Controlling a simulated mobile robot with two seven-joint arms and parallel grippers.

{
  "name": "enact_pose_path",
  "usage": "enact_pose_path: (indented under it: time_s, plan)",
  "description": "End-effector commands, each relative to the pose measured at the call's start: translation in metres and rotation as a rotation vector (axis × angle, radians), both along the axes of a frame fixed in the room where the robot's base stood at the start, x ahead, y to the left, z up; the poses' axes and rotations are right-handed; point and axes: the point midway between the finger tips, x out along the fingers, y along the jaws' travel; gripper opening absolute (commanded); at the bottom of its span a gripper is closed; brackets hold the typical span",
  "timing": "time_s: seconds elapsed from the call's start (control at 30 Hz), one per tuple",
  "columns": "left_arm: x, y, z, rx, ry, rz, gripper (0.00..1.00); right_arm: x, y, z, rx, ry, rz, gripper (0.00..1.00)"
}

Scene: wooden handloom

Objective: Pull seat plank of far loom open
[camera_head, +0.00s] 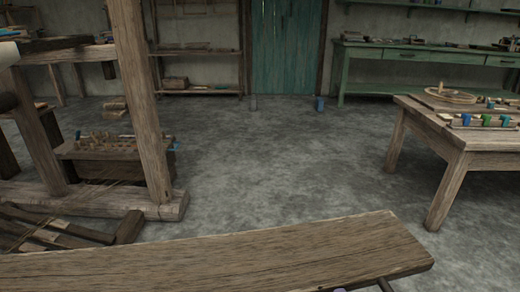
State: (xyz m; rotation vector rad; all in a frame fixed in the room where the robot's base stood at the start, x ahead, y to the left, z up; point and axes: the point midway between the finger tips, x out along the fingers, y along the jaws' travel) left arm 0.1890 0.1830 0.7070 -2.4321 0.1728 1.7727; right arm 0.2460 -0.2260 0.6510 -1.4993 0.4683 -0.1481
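A long wooden plank (230,256), which looks like a seat plank, stretches across the bottom of the head view. Its right end is free and its left end runs out of the picture. A wooden loom frame with a thick upright post (142,95) stands on the left, behind the plank. Dark slatted treadles (60,232) lie low beside the frame's foot beam (110,199). Neither gripper can be made out. A small pale bit and a dark rod show at the bottom edge by the plank's right part; I cannot tell what they are.
A wooden table (423,118) with a ring-shaped item (450,95) and coloured spools stands at right. A green bench (425,58) lines the back wall beside a teal door (286,45). A box of pegs (112,150) sits behind the post. The middle floor is clear.

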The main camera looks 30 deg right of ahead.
Motion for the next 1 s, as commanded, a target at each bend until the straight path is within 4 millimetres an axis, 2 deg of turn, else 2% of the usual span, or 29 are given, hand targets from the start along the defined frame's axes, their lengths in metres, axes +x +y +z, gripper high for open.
enact_pose_path:
  time_s: [0.33, 0.37, 0.6, 0.87, 1.0]
  plan:
    - [0.001, -0.001, 0.0, -0.002, -0.002, 0.001, 0.5, 0.0, 0.001, -0.001, 0.002, 0.004, 0.001, 0.0]
    - [0.001, -0.001, 0.0, -0.003, -0.002, 0.0, 0.5, 0.0, 0.001, -0.001, 0.002, 0.004, 0.001, 0.19]
    - [0.001, -0.001, 0.0, -0.004, -0.001, 0.002, 0.5, 0.0, 0.001, -0.001, 0.001, 0.003, 0.0, 0.46]
    - [0.001, -0.001, 0.0, -0.004, -0.001, 0.003, 0.5, -0.001, 0.001, 0.0, 0.001, 0.002, 0.0, 0.47]
    - [0.001, -0.001, 0.004, -0.004, -0.001, 0.003, 0.5, -0.013, 0.006, 0.003, 0.001, 0.005, 0.0, 0.47]
